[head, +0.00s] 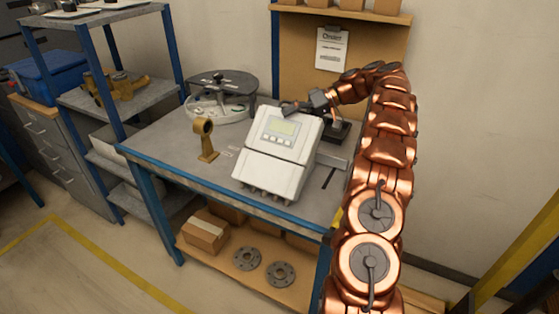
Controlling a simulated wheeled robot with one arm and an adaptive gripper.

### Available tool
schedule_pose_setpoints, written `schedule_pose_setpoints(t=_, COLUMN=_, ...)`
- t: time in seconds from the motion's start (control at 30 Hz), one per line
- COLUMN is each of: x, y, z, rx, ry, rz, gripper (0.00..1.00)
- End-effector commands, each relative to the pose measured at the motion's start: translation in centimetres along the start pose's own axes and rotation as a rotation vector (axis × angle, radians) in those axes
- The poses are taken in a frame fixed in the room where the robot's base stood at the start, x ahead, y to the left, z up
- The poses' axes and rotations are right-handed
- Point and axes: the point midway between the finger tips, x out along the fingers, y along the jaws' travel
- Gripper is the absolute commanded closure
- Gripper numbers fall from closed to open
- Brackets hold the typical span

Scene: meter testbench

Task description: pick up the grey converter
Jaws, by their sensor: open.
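The grey converter (271,166) is a light grey box with a small greenish display and a row of buttons. It stands tilted back on the grey workbench (180,152), near its front edge, with several cable fittings along its bottom. My gripper (290,108) is at the end of my copper-coloured arm, at the converter's top edge. It is open, and its fingers reach left above or behind the top of the box. I cannot tell whether they touch it. The lower part of the converter's back is hidden.
A brass stand (206,140) is left of the converter. A round tray with a dark lid (222,97) stands behind it. A dark block (335,130) is to the right, partly behind my arm. A shelf rack (110,90) stands left, and a wooden back panel (290,60) rises behind.

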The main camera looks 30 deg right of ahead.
Motion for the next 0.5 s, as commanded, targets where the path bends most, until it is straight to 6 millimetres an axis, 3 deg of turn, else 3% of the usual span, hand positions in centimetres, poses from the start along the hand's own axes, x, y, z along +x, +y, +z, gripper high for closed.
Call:
schedule_pose_setpoints(t=0.17, x=-0.03, y=0.00, z=0.00, rx=0.000, ry=0.000, rz=0.000, gripper=0.04)
schedule_pose_setpoints(t=0.5, x=-0.05, y=0.02, z=0.01, rx=0.001, ry=0.000, rz=0.000, gripper=0.40)
